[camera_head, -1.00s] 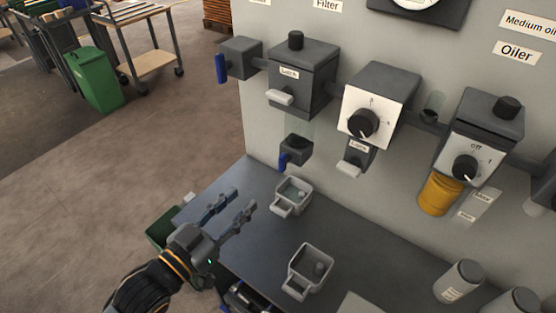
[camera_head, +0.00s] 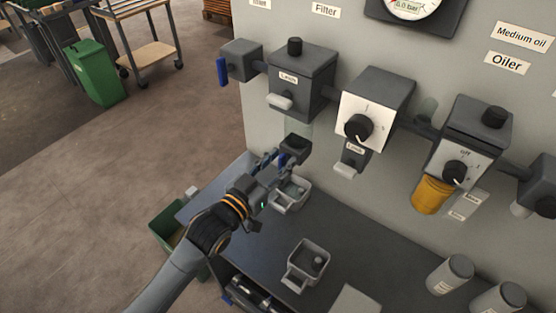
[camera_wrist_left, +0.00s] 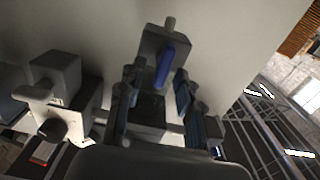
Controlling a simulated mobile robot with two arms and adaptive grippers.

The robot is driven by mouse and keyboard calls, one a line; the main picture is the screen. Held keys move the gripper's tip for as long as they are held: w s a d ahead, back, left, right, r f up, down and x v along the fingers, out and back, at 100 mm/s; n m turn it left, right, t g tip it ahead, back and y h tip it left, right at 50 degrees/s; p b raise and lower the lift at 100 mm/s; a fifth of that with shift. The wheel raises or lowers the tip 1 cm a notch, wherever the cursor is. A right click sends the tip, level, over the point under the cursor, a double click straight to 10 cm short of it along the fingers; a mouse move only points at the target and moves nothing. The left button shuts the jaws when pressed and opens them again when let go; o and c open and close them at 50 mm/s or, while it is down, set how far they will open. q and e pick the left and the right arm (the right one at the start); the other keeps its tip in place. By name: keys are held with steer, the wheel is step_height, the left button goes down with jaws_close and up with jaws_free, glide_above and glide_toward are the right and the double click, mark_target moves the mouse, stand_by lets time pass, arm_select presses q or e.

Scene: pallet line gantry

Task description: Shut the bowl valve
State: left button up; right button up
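The bowl valve (camera_head: 296,147) is a small dark block under the clear bowl of the filter (camera_head: 300,80). In the head view its blue lever is largely hidden by my left gripper (camera_head: 277,161), which is close below and left of the valve. In the left wrist view my left gripper (camera_wrist_left: 157,80) has its two fingers apart. A blue lever (camera_wrist_left: 164,67) on a dark block shows between the fingertips; it appears to be the bowl valve's. I cannot tell whether a finger touches it. My right gripper is not in view.
A shut-off block (camera_head: 241,60) with another blue lever is up left. The regulator (camera_head: 375,105) and oiler (camera_head: 470,145) are to the right. A grey cup (camera_head: 290,195) stands under the bowl valve; another cup (camera_head: 309,263) stands nearer on the bench (camera_head: 372,247).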

arm_select(q)
jaws_close()
steer(key=shift+n, duration=0.3)
steer(key=n+p, duration=0.1)
steer(key=n, duration=0.4)
steer(key=f+n+p, duration=0.1)
steer(key=n, duration=0.5)
steer(key=a+n+p, duration=0.1)
steer(key=n, duration=0.5)
steer(key=shift+w+f+p, duration=0.15)
steer(key=shift+w+p, duration=0.15)
steer(key=shift+p, duration=0.05)
steer(key=shift+n, duration=0.3)
